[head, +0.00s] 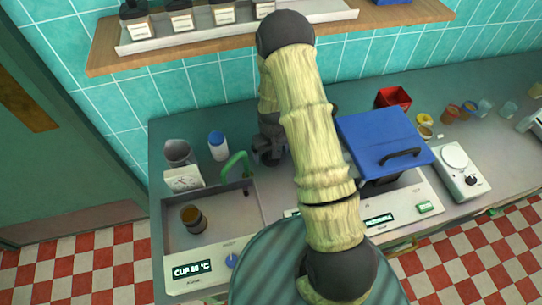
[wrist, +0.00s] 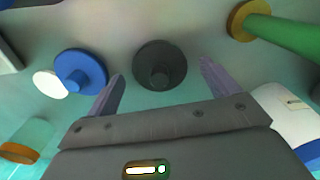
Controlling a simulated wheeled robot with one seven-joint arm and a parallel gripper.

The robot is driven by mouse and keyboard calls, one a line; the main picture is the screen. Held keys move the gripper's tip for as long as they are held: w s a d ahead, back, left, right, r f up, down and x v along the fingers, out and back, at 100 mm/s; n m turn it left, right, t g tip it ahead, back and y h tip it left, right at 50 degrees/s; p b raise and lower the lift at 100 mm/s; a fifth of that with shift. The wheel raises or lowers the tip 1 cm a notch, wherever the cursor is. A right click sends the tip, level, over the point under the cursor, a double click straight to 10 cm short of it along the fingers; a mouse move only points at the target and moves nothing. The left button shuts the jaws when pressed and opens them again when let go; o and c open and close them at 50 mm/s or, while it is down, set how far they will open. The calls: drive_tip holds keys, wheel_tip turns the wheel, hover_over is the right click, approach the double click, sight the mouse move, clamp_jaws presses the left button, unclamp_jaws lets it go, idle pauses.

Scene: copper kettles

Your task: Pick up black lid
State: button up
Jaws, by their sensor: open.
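The black lid (wrist: 160,65) is a round, dark disc with a small raised knob. In the wrist view it lies on the grey-green counter, ahead of my gripper (wrist: 162,72). My gripper is open, with one finger to the left of the lid and one to the right. Nothing is held between the fingers. I cannot tell how far above the counter the fingertips are. In the head view my gripper (head: 268,150) hangs over the counter beside the green tap, partly covered by my arm. I cannot make out the black lid there.
A blue round piece with a knob (wrist: 80,72) lies left of the lid, beside a white disc (wrist: 47,84). The green tap (wrist: 285,35) stands at upper right. In the head view, a sink (head: 210,235) is at front left and a large blue lid (head: 375,135) at right.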

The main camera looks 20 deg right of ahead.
idle(0.3)
drive_tip(key=c, duration=1.1)
drive_tip(key=shift+o, duration=0.2)
wheel_tip(320, 180, up, 10)
drive_tip(key=b, duration=0.2)
